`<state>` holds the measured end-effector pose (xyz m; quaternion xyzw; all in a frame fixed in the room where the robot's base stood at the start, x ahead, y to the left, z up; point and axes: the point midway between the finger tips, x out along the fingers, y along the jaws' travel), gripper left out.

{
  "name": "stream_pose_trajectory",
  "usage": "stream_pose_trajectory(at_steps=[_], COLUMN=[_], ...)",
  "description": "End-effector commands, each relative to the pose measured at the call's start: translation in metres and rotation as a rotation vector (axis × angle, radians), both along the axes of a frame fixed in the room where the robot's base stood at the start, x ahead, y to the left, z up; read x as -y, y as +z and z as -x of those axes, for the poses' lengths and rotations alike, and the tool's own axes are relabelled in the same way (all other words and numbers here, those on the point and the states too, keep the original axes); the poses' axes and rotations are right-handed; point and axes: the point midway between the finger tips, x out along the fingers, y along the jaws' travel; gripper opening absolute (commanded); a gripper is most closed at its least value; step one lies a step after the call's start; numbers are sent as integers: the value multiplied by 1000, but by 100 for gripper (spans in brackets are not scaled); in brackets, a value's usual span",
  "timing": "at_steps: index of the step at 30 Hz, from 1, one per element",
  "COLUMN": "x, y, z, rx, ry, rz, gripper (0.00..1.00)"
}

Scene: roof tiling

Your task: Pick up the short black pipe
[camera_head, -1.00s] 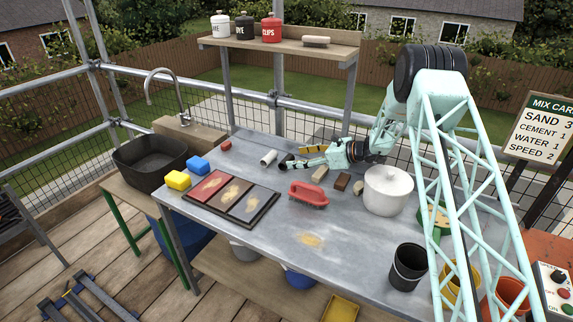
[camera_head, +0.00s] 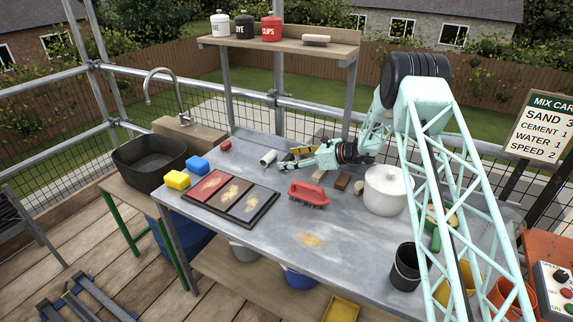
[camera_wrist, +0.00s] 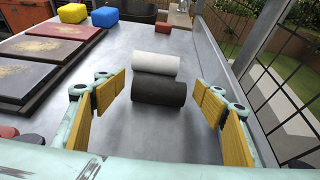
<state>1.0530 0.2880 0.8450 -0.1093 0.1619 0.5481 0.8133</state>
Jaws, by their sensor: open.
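The short black pipe (camera_wrist: 159,91) lies on its side on the grey metal table in the wrist view. It lies between and just ahead of the yellow finger pads of my gripper (camera_wrist: 164,104), with a gap on each side. A white pipe (camera_wrist: 155,64) lies directly behind it, nearly or actually touching; I cannot tell which. In the head view, my gripper (camera_head: 290,159) is low over the table near the white pipe (camera_head: 268,157). The black pipe is mostly hidden there by the gripper. My gripper is open and empty.
Three coloured sample tiles in a dark tray (camera_head: 231,201) lie left of my gripper. Yellow (camera_head: 177,180) and blue (camera_head: 198,165) blocks lie at the left edge.

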Motion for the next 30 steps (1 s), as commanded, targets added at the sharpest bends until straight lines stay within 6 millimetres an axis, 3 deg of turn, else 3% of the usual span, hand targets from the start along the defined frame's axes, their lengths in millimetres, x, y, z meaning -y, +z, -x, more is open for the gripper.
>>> stream_pose_trajectory(at_steps=[6,24,30], x=[-14,-15,-15], y=[-7,-6,-6], z=[-5,-6,-6], rx=[-1,0,0], ry=[1,0,0], rz=[0,0,0], gripper=[64,64,46])
